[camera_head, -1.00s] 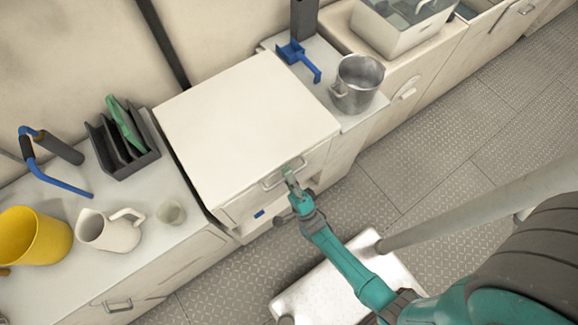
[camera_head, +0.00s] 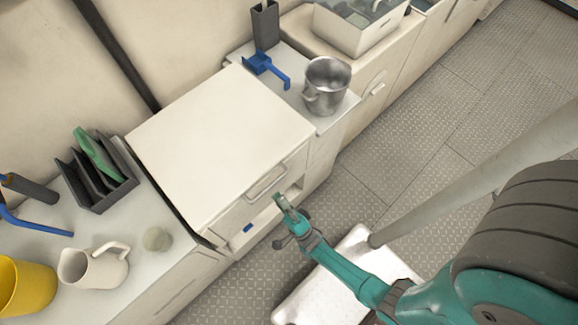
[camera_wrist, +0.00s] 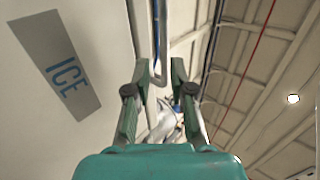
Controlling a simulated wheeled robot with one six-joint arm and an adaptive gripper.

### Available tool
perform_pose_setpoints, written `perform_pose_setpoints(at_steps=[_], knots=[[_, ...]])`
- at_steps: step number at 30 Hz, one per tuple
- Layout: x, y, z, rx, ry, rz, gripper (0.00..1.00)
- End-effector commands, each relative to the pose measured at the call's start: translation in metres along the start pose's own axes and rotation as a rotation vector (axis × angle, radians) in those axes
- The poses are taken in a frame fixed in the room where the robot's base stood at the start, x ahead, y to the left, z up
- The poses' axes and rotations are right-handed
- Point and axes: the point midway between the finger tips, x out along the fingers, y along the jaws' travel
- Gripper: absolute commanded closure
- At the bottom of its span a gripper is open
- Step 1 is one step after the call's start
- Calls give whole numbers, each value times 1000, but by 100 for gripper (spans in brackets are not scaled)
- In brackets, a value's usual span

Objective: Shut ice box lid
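The ice box lid (camera_head: 220,135) is a broad cream panel on top of the ice box, between the two counters, and looks nearly flat. A metal bar handle (camera_head: 267,183) is on its front side. I cannot tell whether a gap remains under the lid. My gripper (camera_head: 283,203) is just in front of and below the handle, apart from it. In the wrist view, my gripper (camera_wrist: 158,75) has its fingers spread with nothing held between them. A cream surface with a grey "ICE" label (camera_wrist: 58,65) is on the left there.
The floor (camera_head: 420,135) at right is clear.

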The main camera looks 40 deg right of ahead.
Motion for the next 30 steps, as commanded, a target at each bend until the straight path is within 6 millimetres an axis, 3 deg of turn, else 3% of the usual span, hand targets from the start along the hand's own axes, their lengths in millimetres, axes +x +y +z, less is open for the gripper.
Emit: perform_pose_setpoints(at_steps=[6,12,30], knots=[[-37,1,0,0,0,3,77],[-54,1,0,0,0,2,77],[-59,0,0,0,0,1,77]])
